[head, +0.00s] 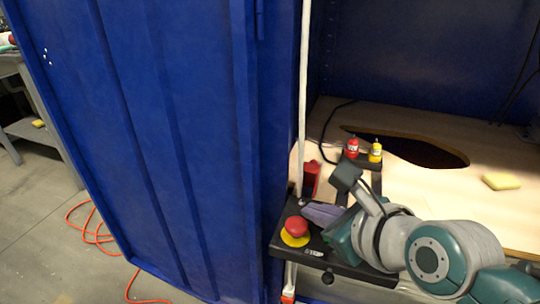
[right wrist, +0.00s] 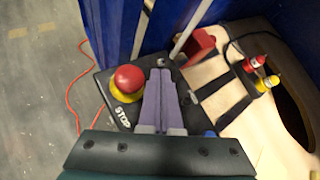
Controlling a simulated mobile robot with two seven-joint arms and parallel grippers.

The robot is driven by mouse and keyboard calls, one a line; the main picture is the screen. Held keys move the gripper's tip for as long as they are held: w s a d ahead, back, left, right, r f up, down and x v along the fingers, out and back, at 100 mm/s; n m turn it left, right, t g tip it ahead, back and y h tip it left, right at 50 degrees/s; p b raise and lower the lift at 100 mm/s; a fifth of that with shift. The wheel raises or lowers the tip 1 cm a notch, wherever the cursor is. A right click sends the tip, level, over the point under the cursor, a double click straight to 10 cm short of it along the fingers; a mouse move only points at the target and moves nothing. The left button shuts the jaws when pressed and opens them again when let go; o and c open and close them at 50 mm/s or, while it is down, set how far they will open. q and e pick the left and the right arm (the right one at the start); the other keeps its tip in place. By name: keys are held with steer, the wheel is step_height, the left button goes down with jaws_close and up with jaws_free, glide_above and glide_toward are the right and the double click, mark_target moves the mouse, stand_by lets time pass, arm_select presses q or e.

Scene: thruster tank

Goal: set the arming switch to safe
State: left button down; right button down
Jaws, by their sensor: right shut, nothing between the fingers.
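A black control panel (head: 338,262) carries a red mushroom stop button (head: 296,226) on a yellow disc; the button also shows in the right wrist view (right wrist: 128,79), beside the word STOP. My right gripper (head: 308,209) is over the panel, just right of the button and apart from it. Its purple-grey fingers (right wrist: 160,76) are shut with nothing between them, their tips pointing to the panel's far edge. A small light fitting shows just beyond the tips. I cannot make out the arming switch or its setting; the fingers hide part of the panel. My left gripper is out of view.
A tall blue door (head: 170,130) stands left of the panel. A red block (head: 311,178) and a pale rod (head: 303,100) rise behind it.

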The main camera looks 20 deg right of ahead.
steer(key=shift+w+d+r+g+p, duration=0.15)
steer(key=shift+r+g+p, duration=0.35)
steer(key=shift+p, duration=1)
steer(key=g+p, duration=0.1)
steer(key=m+y+p, duration=0.1)
steer(key=p, duration=0.1)
steer(key=shift+w+d+r+g+p, duration=0.15)
steer(key=shift+w+r+g+p, duration=0.15)
steer(key=shift+w+g, duration=0.1)
steer(key=shift+w+d+m+g+y+p, duration=0.2)
steer(key=shift+w+m+g+y+p, duration=0.1)
steer(key=shift+m+g+y, duration=0.15)
steer(key=shift+f+g, duration=0.2)
steer(key=shift+g, duration=0.05)
steer(key=shift+r+p, duration=0.8)
steer(key=shift+p, duration=0.1)
